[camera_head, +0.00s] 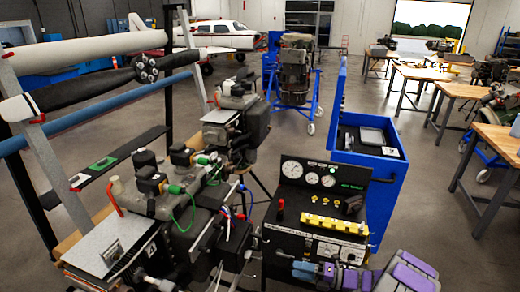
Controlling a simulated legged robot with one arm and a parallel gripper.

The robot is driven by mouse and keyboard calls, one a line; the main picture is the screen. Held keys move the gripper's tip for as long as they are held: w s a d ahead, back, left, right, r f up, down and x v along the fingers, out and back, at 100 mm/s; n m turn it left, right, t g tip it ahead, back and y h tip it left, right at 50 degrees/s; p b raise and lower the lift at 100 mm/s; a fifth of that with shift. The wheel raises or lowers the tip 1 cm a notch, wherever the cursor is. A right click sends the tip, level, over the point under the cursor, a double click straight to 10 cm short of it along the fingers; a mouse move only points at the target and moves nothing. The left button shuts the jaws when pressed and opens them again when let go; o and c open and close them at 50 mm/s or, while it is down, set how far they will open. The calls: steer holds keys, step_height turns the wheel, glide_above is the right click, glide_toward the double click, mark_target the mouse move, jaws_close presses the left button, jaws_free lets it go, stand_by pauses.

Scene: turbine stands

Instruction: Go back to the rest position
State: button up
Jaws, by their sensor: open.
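My gripper (303,271) shows at the bottom, right of centre, with blue finger parts pointing left. It looks open, and I see nothing held in it. My grey and purple arm reaches in from the bottom right corner behind it. The gripper appears in front of the lower edge of a black test panel (312,208) with round white gauges, several yellow knobs and a yellow strip. I cannot tell whether it touches the panel.
A turbine stand with engine parts (185,190) fills the left. A blue cabinet (385,190) stands behind the panel. Another engine on a blue stand (294,70) is farther back. Wooden workbenches (450,90) line the right. Open grey floor (420,215) lies between cabinet and benches.

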steer(key=s+a+r+n+g+h+b, duration=0.1)
steer(key=s+a+r+n+g+b, duration=0.3)
steer(key=s+a+r+n+g, duration=0.5)
steer(key=s+a+r+n+g+h+b, duration=0.15)
steer(key=s+r+n+h+b, duration=0.35)
steer(key=s+n, duration=0.55)
steer(key=s+n+h, duration=0.5)
steer(key=s+n, duration=0.5)
steer(key=s+d+f+n+t+h+b, duration=0.3)
steer(key=s+d+n+h+b, duration=0.2)
steer(key=s+d+n, duration=0.3)
steer(key=s+d+h, duration=0.1)
steer(key=s+d, duration=0.2)
steer(key=shift+s+d, duration=0.15)
steer(key=shift+s, duration=0.2)
steer(key=shift+n+t, duration=0.25)
